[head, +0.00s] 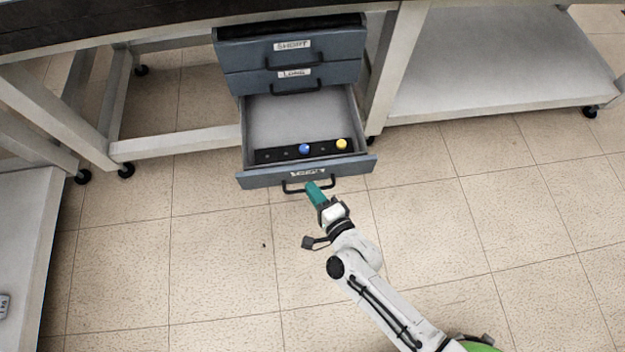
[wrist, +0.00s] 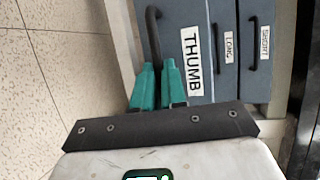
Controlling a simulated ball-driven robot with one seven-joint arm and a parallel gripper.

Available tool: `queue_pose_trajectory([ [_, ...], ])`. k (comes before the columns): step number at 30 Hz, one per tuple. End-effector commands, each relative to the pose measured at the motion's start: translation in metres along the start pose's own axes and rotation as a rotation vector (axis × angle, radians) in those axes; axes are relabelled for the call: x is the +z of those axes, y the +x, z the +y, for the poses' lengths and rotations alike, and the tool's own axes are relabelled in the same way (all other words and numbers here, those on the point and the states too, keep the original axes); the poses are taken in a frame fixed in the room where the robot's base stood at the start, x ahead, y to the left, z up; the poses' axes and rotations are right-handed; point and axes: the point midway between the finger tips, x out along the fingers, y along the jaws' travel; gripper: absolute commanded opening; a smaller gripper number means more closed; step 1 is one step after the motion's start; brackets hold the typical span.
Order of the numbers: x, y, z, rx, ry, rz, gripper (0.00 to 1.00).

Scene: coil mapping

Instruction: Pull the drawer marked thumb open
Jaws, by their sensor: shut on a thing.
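The thumb drawer (head: 260,180) is the lowest of three in a grey-blue cabinet, and in the head view it stands pulled out with its inside showing. Its THUMB label (wrist: 191,62) reads clearly in the wrist view. Its dark bar handle (wrist: 152,32) is on the drawer front. My gripper (head: 313,187) has teal fingers and is at this handle, shut on it. The fingers also show in the wrist view (wrist: 158,68), close together with the handle running between them. Part of the handle is hidden by the fingers.
A dark strip (head: 275,154) in the open drawer holds a blue ball (head: 304,149) and a yellow ball (head: 341,144). The drawers marked SHORT (head: 240,53) and LONG (head: 245,82) above are closed. Table legs on casters flank the cabinet. The tiled floor in front is clear.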

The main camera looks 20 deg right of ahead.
Motion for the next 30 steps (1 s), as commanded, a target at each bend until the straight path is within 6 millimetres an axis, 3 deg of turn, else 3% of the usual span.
queue_pose_trajectory([
  [12,0.0003,-0.0032,0.0025,0.004,0.000,0.001,0.00],
  [13,0.0003,-0.0032,0.0026,0.004,0.000,0.001,0.14],
  [20,0.0005,-0.0026,0.0016,0.002,0.000,0.001,0.36],
  [30,0.0011,-0.0082,0.0010,0.001,0.000,0.000,0.37],
])
